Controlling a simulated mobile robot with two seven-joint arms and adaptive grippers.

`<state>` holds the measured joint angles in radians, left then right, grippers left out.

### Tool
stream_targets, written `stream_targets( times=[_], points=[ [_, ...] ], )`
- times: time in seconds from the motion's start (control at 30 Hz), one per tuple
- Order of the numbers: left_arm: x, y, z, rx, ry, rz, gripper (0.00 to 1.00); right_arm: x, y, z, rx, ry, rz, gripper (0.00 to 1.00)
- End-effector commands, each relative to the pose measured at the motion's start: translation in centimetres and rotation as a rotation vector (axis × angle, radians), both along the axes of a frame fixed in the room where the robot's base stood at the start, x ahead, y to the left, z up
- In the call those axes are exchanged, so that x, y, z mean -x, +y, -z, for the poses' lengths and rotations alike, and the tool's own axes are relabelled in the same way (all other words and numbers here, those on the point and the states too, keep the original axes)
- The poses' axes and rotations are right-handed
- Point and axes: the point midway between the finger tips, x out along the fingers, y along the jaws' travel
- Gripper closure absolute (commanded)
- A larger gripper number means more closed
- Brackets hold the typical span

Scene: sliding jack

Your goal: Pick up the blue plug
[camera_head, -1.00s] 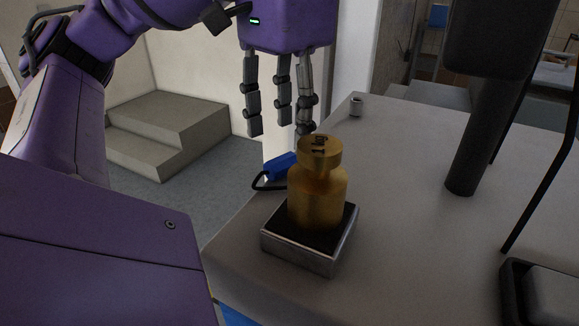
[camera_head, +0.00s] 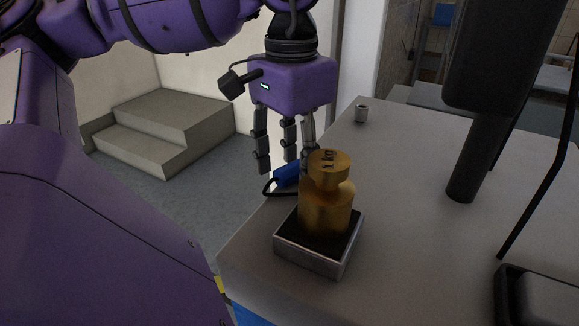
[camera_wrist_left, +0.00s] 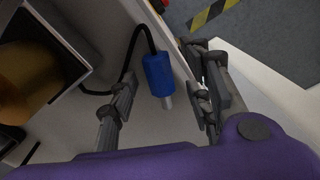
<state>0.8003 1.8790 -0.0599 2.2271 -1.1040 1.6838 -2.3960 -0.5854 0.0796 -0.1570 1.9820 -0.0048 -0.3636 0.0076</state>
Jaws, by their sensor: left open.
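The blue plug (camera_head: 287,174) lies near the left edge of the table, partly behind the brass weight in the head view. In the left wrist view the plug (camera_wrist_left: 159,75) shows its blue body, a metal tip and a black cable. My left gripper (camera_head: 286,160) is open with its fingers pointing down, right at the plug. In the left wrist view the gripper's fingers (camera_wrist_left: 160,105) stand on either side of the plug, with a gap to each. I cannot see my right gripper.
The brass weight (camera_head: 327,195) stands on a square metal-rimmed block (camera_head: 308,260) close beside the plug. A dark post (camera_head: 475,160) rises at the right. A grey step block (camera_head: 165,130) sits beyond the table.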

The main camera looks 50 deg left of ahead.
Motion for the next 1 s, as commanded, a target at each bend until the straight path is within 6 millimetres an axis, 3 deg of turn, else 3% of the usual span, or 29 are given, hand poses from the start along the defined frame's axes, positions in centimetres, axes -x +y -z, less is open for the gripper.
stream_targets(
  times=[0.13,0.47,0.77,1.0],
  points=[
    [0.0,0.0,0.1,0.001,0.001,0.000,0.55,0.1,0.0,0.2,0.000,0.002,-0.001,0.38],
    [0.0,0.0,0.1,0.001,0.001,0.000,0.98,-0.7,0.2,-0.3,-0.001,-0.013,-0.004,0.38],
    [-0.1,0.0,0.0,0.001,0.001,-0.001,0.99,-0.8,0.2,-0.3,-0.002,-0.015,-0.004,0.38],
    [-0.3,-0.1,-0.6,0.002,0.003,-0.003,0.99,0.0,0.2,0.8,0.000,0.004,-0.006,0.38]
  ],
)
